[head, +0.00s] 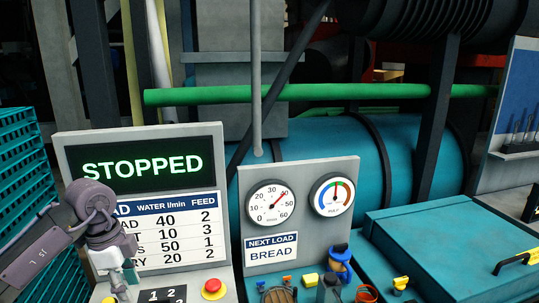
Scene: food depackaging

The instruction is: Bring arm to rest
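My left arm comes in from the left edge, and its gripper (120,284) points down in front of the lower left of the grey control panel (226,125). The gripper is small and partly lost against the panel, so I cannot tell whether its fingers are open or shut. It covers part of the settings table (172,237). My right gripper is not in view.
A screen (140,163) reads STOPPED. A red button (213,288) is right of the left gripper. A gauge panel (298,222) reads NEXT LOAD BREAD, with small coloured controls below. Teal crates (22,165) stand left; a teal lidded box (455,240) is right.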

